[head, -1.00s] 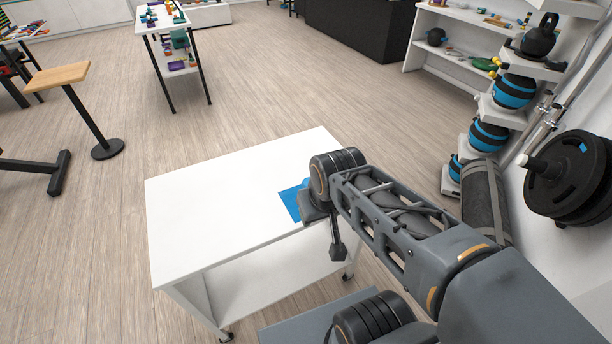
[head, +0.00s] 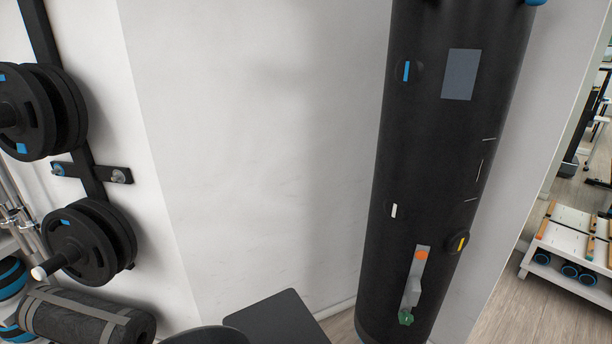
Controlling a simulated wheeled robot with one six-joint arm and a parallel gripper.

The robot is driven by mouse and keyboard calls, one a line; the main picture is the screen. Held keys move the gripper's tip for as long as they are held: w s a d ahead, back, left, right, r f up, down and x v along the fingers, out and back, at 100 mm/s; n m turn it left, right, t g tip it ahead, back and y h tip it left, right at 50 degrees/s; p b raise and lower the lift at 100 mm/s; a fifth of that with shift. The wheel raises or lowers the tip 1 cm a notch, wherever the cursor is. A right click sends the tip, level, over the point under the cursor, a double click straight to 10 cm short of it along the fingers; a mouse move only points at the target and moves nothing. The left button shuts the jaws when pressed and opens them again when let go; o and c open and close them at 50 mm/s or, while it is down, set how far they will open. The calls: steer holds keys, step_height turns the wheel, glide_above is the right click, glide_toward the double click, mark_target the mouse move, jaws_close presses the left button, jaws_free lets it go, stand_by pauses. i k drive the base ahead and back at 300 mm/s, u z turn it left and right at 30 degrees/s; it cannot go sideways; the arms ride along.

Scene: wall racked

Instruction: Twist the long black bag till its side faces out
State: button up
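The long black bag (head: 400,150) stands upright right of the middle in the head view, running from the top edge down close to the floor. On the side towards me it has a grey square patch (head: 459,74), round black discs with a blue bar (head: 406,71), a white bar (head: 393,211) and a yellow bar (head: 461,243), and a grey strip (head: 412,276) with an orange dot above and a green knob below. Thin pale lines mark its right side. Its top is cut off. My gripper is out of view.
Black weight plates (head: 78,240) jut from the white wall on the left, above a dark grey roll (head: 80,318) with straps. Bare wall (head: 260,150) lies between plates and bag. Right of the bag is an opening with wooden floor and a low white rack (head: 574,245).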

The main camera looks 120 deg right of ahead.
mark_target(439, 138)
steer(key=z, duration=4.2)
steer(key=i, duration=0.5)
steer(key=z, duration=1.15)
